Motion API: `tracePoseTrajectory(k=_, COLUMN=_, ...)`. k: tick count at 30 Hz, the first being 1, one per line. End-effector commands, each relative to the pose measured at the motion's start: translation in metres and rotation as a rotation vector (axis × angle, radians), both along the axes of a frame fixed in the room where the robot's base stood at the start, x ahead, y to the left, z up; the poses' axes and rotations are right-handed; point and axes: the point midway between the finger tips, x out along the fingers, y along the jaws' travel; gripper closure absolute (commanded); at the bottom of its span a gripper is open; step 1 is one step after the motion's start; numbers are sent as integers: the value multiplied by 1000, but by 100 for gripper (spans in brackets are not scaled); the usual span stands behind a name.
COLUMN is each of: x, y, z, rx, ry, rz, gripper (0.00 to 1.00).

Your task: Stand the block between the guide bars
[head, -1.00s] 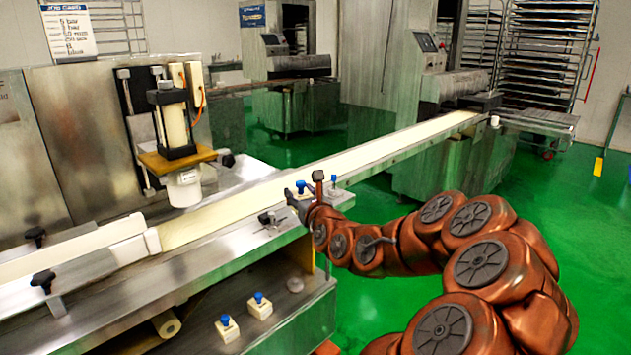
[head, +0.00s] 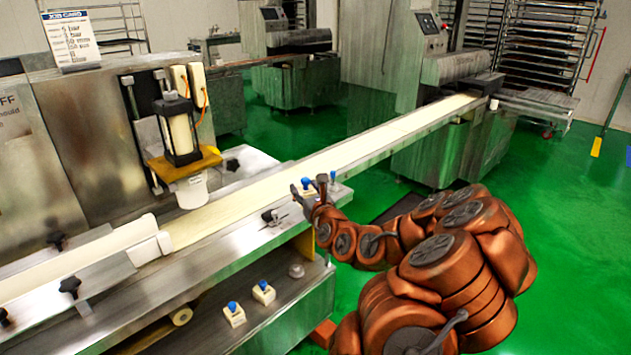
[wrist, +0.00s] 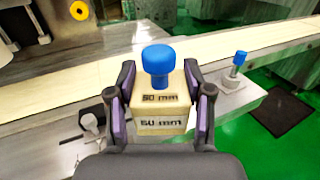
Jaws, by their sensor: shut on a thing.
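The block is a cream cube with a blue knob on top, marked 50 mm, in the wrist view (wrist: 160,110). My gripper (wrist: 157,92) is shut on it, with a dark finger on its left and right sides. The block is upright in the grip. In the head view my gripper (head: 308,200) is at the conveyor's near edge, and the held block (head: 307,188) shows small there. A long pale bar (head: 80,258), which looks like a guide bar, lies along the conveyor at the left; its short neighbour (head: 165,243) is beside its end.
The pale conveyor belt (head: 350,150) runs to the back right. Two blue-knobbed blocks (head: 233,314) (head: 263,292) sit on the lower ledge. Another blue-knobbed piece (wrist: 238,72) stands right of my gripper. Black clamp knobs (head: 70,285) stick up at the left.

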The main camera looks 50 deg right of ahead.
Motion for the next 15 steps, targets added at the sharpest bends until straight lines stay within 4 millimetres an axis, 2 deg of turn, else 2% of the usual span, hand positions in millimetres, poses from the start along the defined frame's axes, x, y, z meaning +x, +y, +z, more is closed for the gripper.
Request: tracePoseTrajectory(k=15, x=27, y=-54, z=-8, rx=-3, ry=3, rz=1, gripper=87)
